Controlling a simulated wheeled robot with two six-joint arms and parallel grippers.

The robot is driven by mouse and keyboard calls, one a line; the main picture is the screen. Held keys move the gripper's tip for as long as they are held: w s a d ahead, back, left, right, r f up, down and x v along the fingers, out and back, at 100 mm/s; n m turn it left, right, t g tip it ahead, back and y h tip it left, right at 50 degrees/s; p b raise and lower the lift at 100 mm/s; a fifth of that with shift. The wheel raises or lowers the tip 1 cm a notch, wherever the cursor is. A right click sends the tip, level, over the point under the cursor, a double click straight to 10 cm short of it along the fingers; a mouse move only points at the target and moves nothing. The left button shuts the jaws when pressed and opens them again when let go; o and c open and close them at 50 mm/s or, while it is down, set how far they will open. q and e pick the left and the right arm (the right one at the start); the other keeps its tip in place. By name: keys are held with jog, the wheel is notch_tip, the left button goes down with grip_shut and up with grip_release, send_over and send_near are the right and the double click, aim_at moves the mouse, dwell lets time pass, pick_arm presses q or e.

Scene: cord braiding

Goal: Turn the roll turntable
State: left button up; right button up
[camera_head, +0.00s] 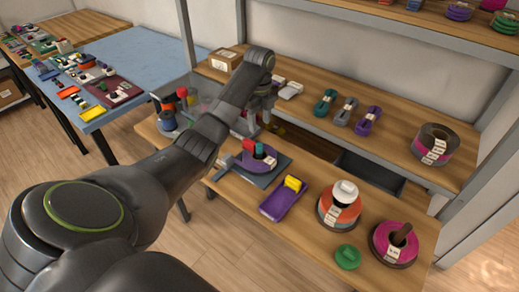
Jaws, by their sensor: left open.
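My left arm reaches in from the lower left, and its left gripper (262,118) points down over the front shelf, above and behind a purple roll (258,160) on a dark square plate. The gripper is open, with its fingertips small and partly hidden. On the same shelf, a stack of orange and white rolls (339,208) and a magenta roll (393,244) with a dark core stand to the right. Each seems to rest on a round dark base; I cannot tell which is the turntable. My right gripper is out of view.
A purple tray with a yellow block (281,203) and a green coil (347,257) lie at the front. Behind are cord hanks (344,111), a large roll (434,144) and a cardboard box (223,60). A blue-topped table (140,52) stands left. A shelf post rises at right.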

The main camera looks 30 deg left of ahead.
aim_at(259, 145)
pick_arm(q)
notch_tip(259, 145, down, 10)
jog(key=shift+r+p, duration=0.2)
jog(key=shift+p, duration=0.4)
jog(key=c, duration=1)
